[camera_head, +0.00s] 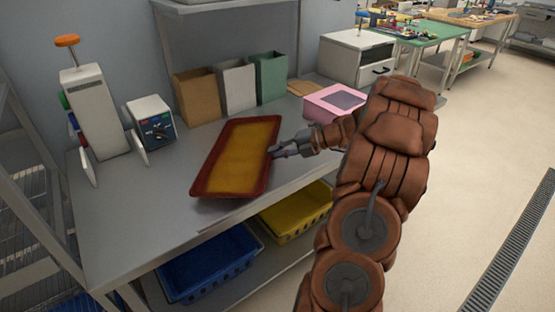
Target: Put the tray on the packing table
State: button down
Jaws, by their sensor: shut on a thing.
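The tray (222,192) is long, with a dark red rim and a yellow-orange inside. It is above the grey metal table (130,205), near its front edge and around the middle of its length. My gripper (275,152) is shut on the tray's right long side, with my arm coming in from the right. The fingertips are small in view and partly hidden by the rim. The tray looks slightly tilted, and I cannot tell whether its underside touches the tabletop.
Brown, white and green bags (236,86) stand behind the tray. A small dial box (151,122) and a tall device (95,110) are at the left. A pink box (333,102) is to the right. Blue (210,265) and yellow (297,212) crates sit below. The front-left tabletop is clear.

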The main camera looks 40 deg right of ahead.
jog(key=shift+f, duration=1.6)
jog(key=c, duration=1.2)
grip_release()
jog(key=b+v, duration=0.1)
jog(key=v, duration=1.1)
jog(key=shift+r, duration=0.1)
